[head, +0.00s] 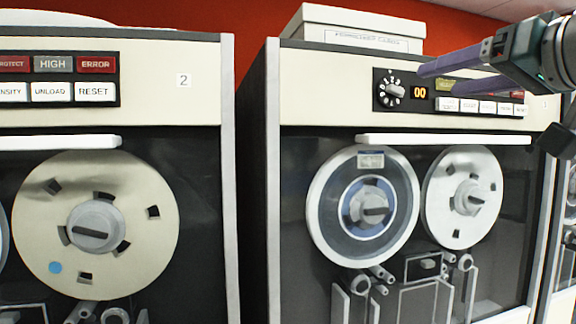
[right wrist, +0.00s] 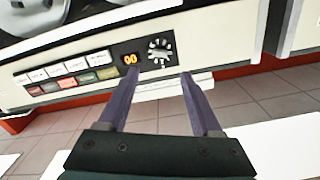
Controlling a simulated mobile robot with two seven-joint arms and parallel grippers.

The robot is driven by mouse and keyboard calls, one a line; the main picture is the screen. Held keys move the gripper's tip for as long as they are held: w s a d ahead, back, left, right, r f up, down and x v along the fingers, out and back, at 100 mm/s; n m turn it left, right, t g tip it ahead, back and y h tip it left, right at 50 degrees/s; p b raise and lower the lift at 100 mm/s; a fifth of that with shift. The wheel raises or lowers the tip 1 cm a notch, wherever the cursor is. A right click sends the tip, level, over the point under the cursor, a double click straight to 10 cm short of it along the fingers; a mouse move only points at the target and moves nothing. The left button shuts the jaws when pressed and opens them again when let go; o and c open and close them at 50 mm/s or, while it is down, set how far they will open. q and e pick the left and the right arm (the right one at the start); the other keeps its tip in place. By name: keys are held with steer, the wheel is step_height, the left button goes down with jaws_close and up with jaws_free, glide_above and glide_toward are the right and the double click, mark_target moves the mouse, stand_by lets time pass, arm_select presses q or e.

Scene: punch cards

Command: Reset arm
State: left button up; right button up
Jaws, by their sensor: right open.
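My right gripper (head: 420,77) reaches in from the upper right in the head view, in front of the control panel of the right tape cabinet. In the right wrist view its two purple fingers (right wrist: 154,88) are spread apart with nothing between them. Beyond the fingertips are the round dial (right wrist: 160,50) and the orange "00" display (right wrist: 130,59). The dial (head: 394,90) and display (head: 419,93) also show in the head view, just left of and below the fingertips. I cannot tell whether a fingertip touches the panel. My left gripper is not in view.
A white box (head: 355,28) sits on top of the right cabinet. Two tape reels (head: 330,205) are behind its glass, under a white handle bar (head: 440,139). A second cabinet (head: 200,110) marked 2 stands at left, with a large reel (head: 140,240). A dark gap separates the cabinets.

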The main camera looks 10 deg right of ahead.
steer(key=s+a+f+n+g+p, duration=0.1)
steer(key=s+a+f+g+p, duration=0.3)
steer(key=f, duration=0.5)
steer(key=s+a+f+n+g+p, duration=0.25)
steer(key=s+f, duration=0.35)
steer(key=f, duration=0.3)
steer(key=s+a+f+g+p, duration=0.2)
steer(key=s+f+g, duration=0.1)
steer(key=s, duration=0.7)
steer(key=s+a+f+n+g+h+p, duration=0.1)
steer(key=s+a+f+g+p, duration=0.1)
steer(key=s, duration=0.7)
step_height(320, 180, down, 2)
steer(key=g+p, duration=0.1)
steer(key=g, duration=0.2)
steer(key=shift+s+f, duration=0.2)
steer(key=shift+s, duration=0.2)
